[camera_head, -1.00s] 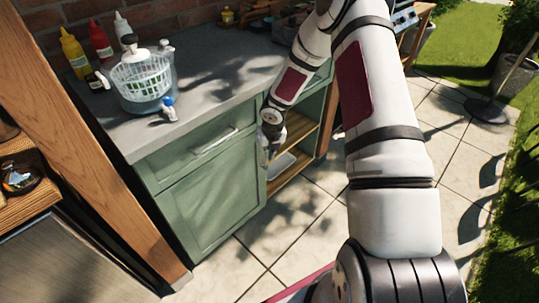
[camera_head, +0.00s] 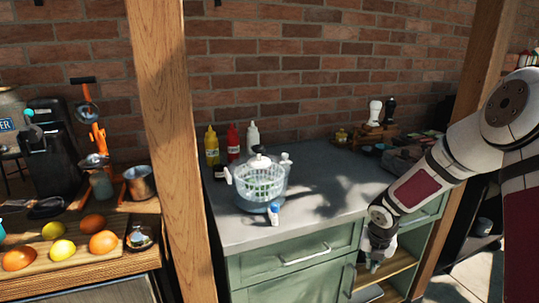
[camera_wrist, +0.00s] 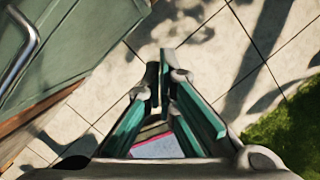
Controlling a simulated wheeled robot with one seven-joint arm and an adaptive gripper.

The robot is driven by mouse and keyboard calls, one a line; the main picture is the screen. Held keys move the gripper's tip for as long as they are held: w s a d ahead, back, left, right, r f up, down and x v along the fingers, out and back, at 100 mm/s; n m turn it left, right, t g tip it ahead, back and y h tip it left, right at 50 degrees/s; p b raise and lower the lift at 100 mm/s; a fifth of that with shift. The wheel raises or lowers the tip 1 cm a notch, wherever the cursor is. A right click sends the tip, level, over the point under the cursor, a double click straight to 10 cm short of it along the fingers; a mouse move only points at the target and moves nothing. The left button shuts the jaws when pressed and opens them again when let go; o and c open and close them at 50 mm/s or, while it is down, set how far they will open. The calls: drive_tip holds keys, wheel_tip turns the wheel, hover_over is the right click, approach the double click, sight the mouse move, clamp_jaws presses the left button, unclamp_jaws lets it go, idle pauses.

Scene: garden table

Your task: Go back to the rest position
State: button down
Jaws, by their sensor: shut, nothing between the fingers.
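My gripper (camera_head: 372,265) hangs pointing down in front of the open shelves at the right end of the green cabinet (camera_head: 290,268). In the wrist view its two green-sided fingers (camera_wrist: 163,78) meet at the tips. It is shut and holds nothing. Below the fingers lie stone paving tiles (camera_wrist: 215,48). My arm reaches in from the right side of the head view.
A grey counter (camera_head: 315,205) carries a clear salad spinner (camera_head: 260,188), sauce bottles and a small blue-capped bottle (camera_head: 274,213). A wooden post (camera_head: 165,100) stands left of it. Fruit and a coffee machine (camera_head: 50,148) are further left. Paving around the gripper is clear.

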drive_tip(key=s+a+r+m+h+p, duration=0.1)
drive_tip(key=s+r+m, duration=0.4)
drive_tip(key=r, duration=0.3)
drive_tip(key=s+a+r+m+h+p, duration=0.1)
drive_tip(key=s+r+m, duration=0.35)
drive_tip(key=r, duration=0.45)
drive_tip(key=s+a+r+m+p, duration=0.1)
drive_tip(key=s+a+r+m, duration=0.1)
drive_tip(key=s+r+m, duration=0.5)
drive_tip(key=s+a+r+m+y+p, duration=0.1)
drive_tip(key=s+a+r+m, duration=0.3)
drive_tip(key=s+m, duration=0.3)
drive_tip(key=s+a+r+m+t+y+p, duration=0.1)
drive_tip(key=s+a+r+m, duration=0.4)
drive_tip(key=s, duration=0.7)
drive_tip(key=r+m+y, duration=0.1)
drive_tip(key=m, duration=0.1)
drive_tip(key=shift+s+a+r+m+t, duration=0.15)
drive_tip(key=shift+s+m+t, duration=0.1)
drive_tip(key=shift+m+t, duration=0.1)
